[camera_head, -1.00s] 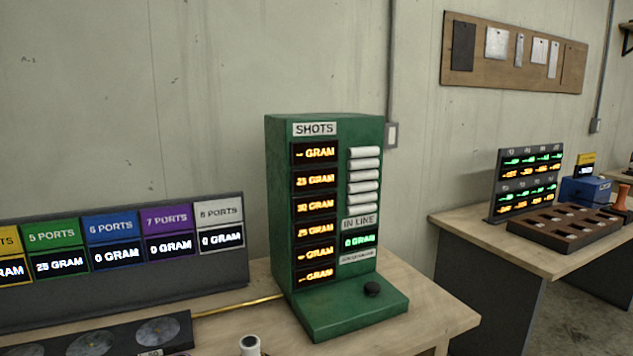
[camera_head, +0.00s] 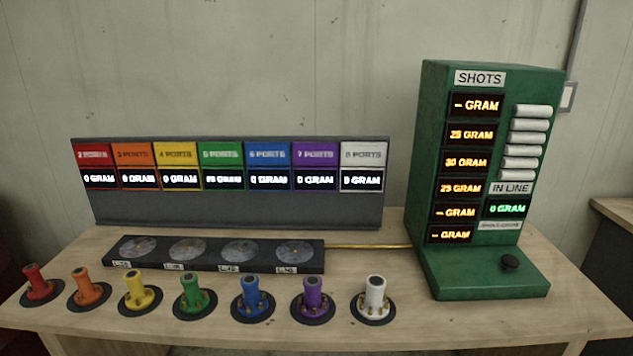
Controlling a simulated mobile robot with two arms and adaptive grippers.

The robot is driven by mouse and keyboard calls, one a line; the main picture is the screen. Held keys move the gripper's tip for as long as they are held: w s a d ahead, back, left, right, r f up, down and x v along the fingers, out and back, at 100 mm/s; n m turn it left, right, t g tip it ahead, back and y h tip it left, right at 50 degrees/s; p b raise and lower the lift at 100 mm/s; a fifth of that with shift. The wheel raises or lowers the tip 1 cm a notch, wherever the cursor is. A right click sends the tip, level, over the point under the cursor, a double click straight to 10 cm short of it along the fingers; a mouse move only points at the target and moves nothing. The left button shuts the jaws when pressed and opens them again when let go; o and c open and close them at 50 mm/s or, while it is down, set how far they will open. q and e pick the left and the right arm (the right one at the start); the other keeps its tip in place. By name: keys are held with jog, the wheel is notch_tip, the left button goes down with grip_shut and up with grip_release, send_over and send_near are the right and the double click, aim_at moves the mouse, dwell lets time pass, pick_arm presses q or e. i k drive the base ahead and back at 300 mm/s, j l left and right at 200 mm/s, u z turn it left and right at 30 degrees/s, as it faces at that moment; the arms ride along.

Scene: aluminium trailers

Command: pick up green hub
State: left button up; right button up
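The green hub (camera_head: 194,297) stands upright on its dark round pad near the front edge of the wooden table. It is in a row of coloured hubs, between the yellow hub (camera_head: 137,291) on its left and the blue hub (camera_head: 252,299) on its right. It has a flanged base and a dark opening on top. Neither of my grippers shows in the head view.
Red (camera_head: 37,284), orange (camera_head: 89,287), purple (camera_head: 313,298) and white (camera_head: 375,298) hubs fill out the row. Behind are a dark rack with round plates (camera_head: 214,253), a ports display board (camera_head: 230,209) and a green SHOTS machine (camera_head: 484,270). Bare tabletop lies at front right.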

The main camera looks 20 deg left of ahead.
aim_at(194, 301)
jog(key=u, duration=1.35)
